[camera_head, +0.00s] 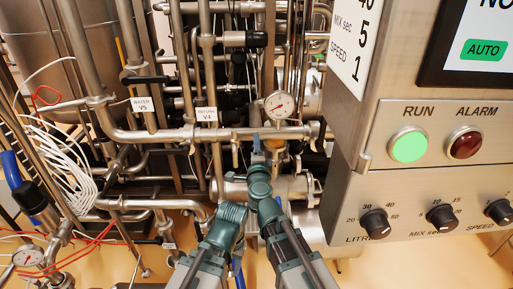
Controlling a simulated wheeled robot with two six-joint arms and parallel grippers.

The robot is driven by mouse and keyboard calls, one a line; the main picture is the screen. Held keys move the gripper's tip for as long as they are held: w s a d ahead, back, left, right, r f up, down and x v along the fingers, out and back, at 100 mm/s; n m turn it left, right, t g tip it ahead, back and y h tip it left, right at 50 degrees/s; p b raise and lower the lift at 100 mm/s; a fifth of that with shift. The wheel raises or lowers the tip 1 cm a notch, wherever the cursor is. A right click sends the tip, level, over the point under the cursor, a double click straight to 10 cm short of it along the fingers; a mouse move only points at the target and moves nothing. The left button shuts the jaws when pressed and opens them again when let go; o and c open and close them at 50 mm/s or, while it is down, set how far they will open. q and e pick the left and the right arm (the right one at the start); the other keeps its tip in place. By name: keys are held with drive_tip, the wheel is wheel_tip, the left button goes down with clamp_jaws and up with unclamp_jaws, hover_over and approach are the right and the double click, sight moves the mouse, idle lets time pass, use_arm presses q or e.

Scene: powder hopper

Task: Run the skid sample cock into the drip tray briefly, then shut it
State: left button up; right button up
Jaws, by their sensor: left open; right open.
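A small blue lever (256,141) shows on the horizontal steel pipe, just left of a brass-coloured fitting (273,145). This may be the sample cock, but I cannot tell for sure. My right gripper (258,162) is open just below the lever and fitting; I cannot tell whether it touches them. My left gripper (231,211) is open, lower and to the left, in front of the lower pipework. Its fingers are mostly hidden by its own wrist. I cannot make out the drip tray, and the space under the fitting is covered by my arms.
A pressure gauge (279,105) stands above the pipe. Valve tags V5 (144,104) and V4 (206,114) hang at left. A control panel (430,185) with lit green RUN lamp (408,146) fills the right. White cables (72,172) and a second gauge (28,256) are at left.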

sight(255, 130)
drive_tip(key=w, duration=0.9)
drive_tip(key=shift+s, duration=0.1)
clamp_jaws()
